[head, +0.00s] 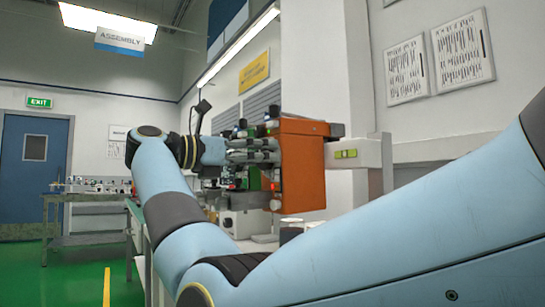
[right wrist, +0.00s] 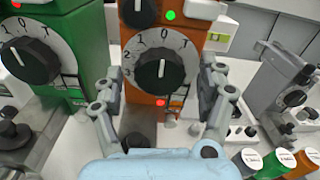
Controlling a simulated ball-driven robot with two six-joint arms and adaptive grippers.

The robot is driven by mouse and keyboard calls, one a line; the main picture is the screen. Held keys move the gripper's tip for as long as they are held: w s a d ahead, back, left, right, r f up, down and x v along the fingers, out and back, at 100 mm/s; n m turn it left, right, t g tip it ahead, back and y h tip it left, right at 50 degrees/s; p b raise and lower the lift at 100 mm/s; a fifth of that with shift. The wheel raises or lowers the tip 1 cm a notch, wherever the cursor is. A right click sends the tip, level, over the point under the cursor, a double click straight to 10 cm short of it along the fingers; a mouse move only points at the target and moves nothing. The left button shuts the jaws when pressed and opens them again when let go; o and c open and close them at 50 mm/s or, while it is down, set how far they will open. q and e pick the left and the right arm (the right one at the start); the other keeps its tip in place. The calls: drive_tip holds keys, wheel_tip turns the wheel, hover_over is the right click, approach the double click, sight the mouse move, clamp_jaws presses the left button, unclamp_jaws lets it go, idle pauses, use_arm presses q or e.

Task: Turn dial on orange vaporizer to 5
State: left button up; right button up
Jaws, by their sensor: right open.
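The orange vaporizer (head: 305,172) stands at the middle of the head view, turned side-on. In the right wrist view the orange vaporizer (right wrist: 195,22) faces me. Its black dial (right wrist: 160,76) sits on a white scale plate, and its white mark points up, close to the 0. My right gripper (right wrist: 162,68) is open, with one finger on each side of the dial. I cannot tell whether the fingers touch it. In the head view my right gripper (head: 254,150) is beside the orange vaporizer's front. My left gripper is not in view.
A green vaporizer (right wrist: 80,30) with a similar dial stands close on the left. A grey unit (right wrist: 275,82) with a dial stands on the right. Several colour-banded bottles (right wrist: 279,160) are at lower right. A black knob (right wrist: 138,12) is above the dial.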

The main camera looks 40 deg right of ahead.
drive_tip(key=shift+a, duration=0.1)
drive_tip(key=shift+c, duration=0.2)
drive_tip(key=c, duration=1.1)
